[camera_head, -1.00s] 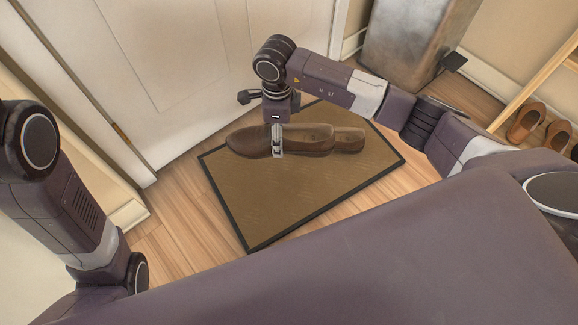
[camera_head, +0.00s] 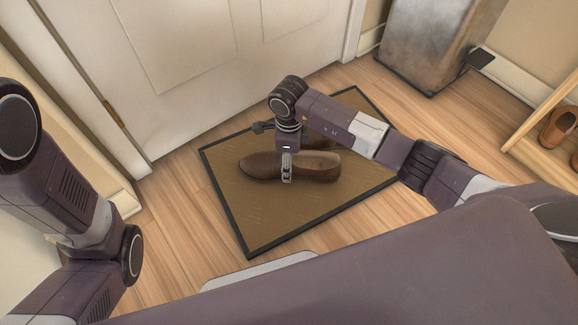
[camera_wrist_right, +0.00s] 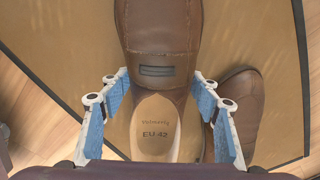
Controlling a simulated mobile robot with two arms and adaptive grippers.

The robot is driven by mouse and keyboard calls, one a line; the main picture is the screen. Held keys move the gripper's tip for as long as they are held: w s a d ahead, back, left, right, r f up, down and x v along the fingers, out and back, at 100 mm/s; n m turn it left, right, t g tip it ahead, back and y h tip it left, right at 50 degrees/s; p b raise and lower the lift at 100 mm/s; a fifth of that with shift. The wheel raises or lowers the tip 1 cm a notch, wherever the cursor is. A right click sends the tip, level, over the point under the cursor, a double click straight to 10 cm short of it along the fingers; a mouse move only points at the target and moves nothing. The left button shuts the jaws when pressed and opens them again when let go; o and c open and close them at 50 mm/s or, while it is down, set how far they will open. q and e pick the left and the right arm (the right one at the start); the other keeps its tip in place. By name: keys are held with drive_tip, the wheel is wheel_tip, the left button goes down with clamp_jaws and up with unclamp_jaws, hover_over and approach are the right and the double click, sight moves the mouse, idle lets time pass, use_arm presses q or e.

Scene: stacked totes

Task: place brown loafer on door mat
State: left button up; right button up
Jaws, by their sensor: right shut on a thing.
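A brown loafer (camera_head: 320,167) lies sideways over the door mat (camera_head: 262,218), toe to the left. My right gripper (camera_head: 287,178) is shut on the loafer's middle. I cannot tell if the sole touches the mat. In the right wrist view, the fingers of my right gripper (camera_wrist_right: 160,118) straddle the held loafer (camera_wrist_right: 160,35) at its opening, with the insole showing. A second brown loafer (camera_head: 318,141) is on the mat just behind, partly hidden by my arm. It also shows in the right wrist view (camera_wrist_right: 240,95). My left gripper is out of view.
A white door (camera_head: 190,60) stands behind the mat, and a grey metal bin (camera_head: 435,40) at the back right. A wooden rack (camera_head: 535,148) at the right edge holds brown shoes (camera_head: 557,127). The front of the mat and the wood floor around it are clear.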

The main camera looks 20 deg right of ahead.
drive_tip(key=shift+f, duration=0.1)
drive_tip(key=shift+f, duration=0.1)
drive_tip(key=o, duration=1)
drive_tip(key=shift+f, duration=0.15)
drive_tip(key=o, duration=0.5)
wheel_tip(320, 180, up, 10)
drive_tip(key=p, duration=0.7)
drive_tip(key=shift+p, duration=0.4)
wheel_tip(320, 180, up, 2)
drive_tip(key=shift+p, duration=0.5)
drive_tip(key=shift+r, duration=0.2)
